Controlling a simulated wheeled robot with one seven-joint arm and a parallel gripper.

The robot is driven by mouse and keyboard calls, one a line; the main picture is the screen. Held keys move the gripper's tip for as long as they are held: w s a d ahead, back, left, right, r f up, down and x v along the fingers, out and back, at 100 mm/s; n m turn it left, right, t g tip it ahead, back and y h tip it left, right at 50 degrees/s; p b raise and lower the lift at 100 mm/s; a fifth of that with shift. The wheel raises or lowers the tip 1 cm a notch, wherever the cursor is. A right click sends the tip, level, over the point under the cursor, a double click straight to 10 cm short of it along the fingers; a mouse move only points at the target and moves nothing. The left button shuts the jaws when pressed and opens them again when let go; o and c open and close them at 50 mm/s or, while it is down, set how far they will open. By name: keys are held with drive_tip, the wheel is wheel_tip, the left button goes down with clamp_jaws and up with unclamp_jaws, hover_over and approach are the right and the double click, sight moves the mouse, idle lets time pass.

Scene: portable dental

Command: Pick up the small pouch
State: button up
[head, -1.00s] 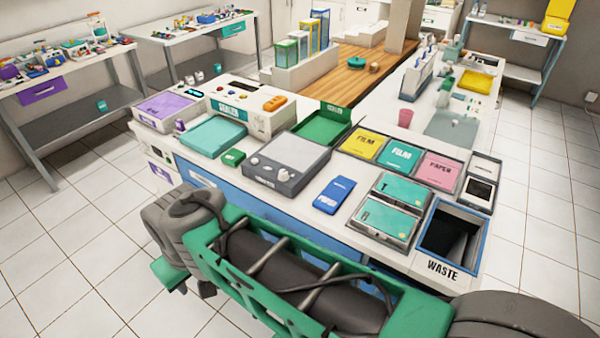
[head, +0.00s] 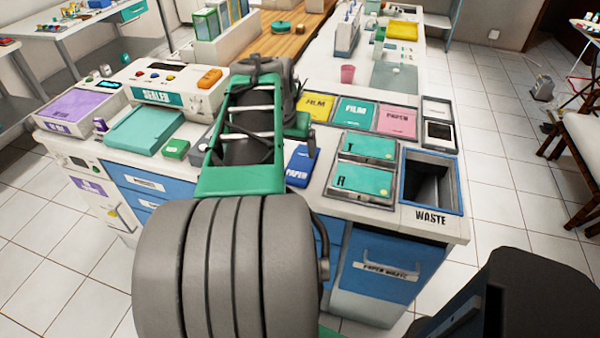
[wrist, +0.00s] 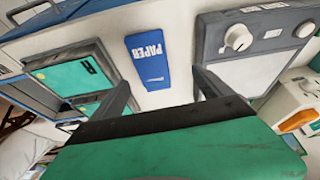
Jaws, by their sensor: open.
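A flat blue packet marked PAPER, the pouch-like thing near my gripper, lies on the white counter. It shows in the wrist view (wrist: 150,62) and in the head view (head: 297,168), where my arm partly covers it. My gripper (wrist: 159,80) is open and empty, its two dark fingers apart on either side of the packet's line in the wrist view. The packet appears beyond the fingertips, apart from them. In the head view my arm hides the gripper's jaws.
A grey device with knobs (wrist: 255,42) stands beside the packet. Teal-lidded boxes (head: 363,181) and a blue-rimmed waste bin (head: 403,185) are to its right. Yellow, teal and pink trays (head: 397,121) lie behind. A sealer (head: 165,92) and small green box (head: 176,149) stand left.

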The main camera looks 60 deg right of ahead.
sight(301, 164)
drive_tip(key=x, duration=0.2)
drive_tip(key=s+x, duration=0.1)
drive_tip(key=x, duration=0.4)
drive_tip(key=shift+s+d+f, duration=0.15)
drive_tip(key=shift+s+d, duration=0.05)
drive_tip(key=shift+s, duration=0.2)
drive_tip(key=shift+d+f, duration=0.15)
drive_tip(key=shift+f, duration=0.2)
drive_tip(key=shift+c, duration=0.4)
drive_tip(key=c, duration=1.4)
drive_tip(key=shift+r, duration=0.1)
